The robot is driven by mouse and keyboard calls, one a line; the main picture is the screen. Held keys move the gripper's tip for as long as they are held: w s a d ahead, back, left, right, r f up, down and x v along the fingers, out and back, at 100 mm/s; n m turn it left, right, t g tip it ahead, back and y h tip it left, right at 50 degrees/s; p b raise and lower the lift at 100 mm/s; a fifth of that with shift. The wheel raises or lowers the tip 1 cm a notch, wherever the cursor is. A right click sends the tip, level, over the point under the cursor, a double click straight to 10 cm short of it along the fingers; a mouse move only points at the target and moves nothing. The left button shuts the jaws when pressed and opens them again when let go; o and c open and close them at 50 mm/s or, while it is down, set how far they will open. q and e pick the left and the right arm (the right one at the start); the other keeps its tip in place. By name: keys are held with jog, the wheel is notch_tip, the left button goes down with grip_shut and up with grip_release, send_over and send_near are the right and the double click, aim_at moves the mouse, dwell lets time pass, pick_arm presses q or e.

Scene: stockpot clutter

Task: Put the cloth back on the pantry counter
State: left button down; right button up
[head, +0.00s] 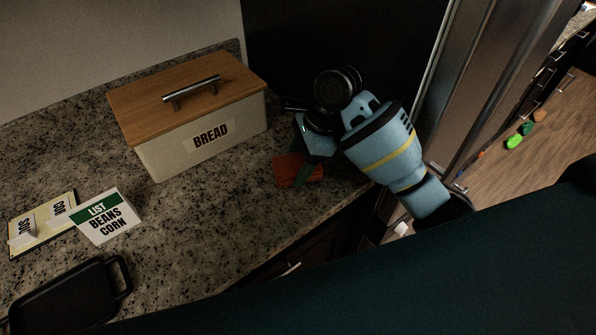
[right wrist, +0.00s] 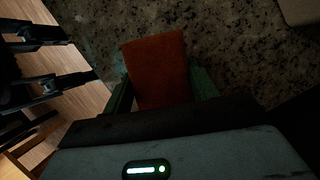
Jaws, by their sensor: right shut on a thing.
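The cloth (head: 290,172) is a small folded orange-red piece at the right part of the granite counter (head: 220,215), to the right of the bread box. It also shows in the right wrist view (right wrist: 158,62), between the two green fingers. My right gripper (head: 298,163) points down over the counter and is shut on the cloth. The cloth is at or just above the counter surface; I cannot tell whether it touches. The gripper hides part of it. My left gripper is not in view.
A bread box (head: 200,143) with a wooden lid stands at the back. A list card (head: 103,217), a yellow board (head: 42,225) and a black pan (head: 65,298) are at the left. Counter between the card and the cloth is clear. The counter's front edge is close to the cloth.

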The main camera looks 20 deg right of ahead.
jog(key=shift+f, duration=1.75)
jog(key=shift+f, duration=0.1)
jog(key=o, duration=0.9)
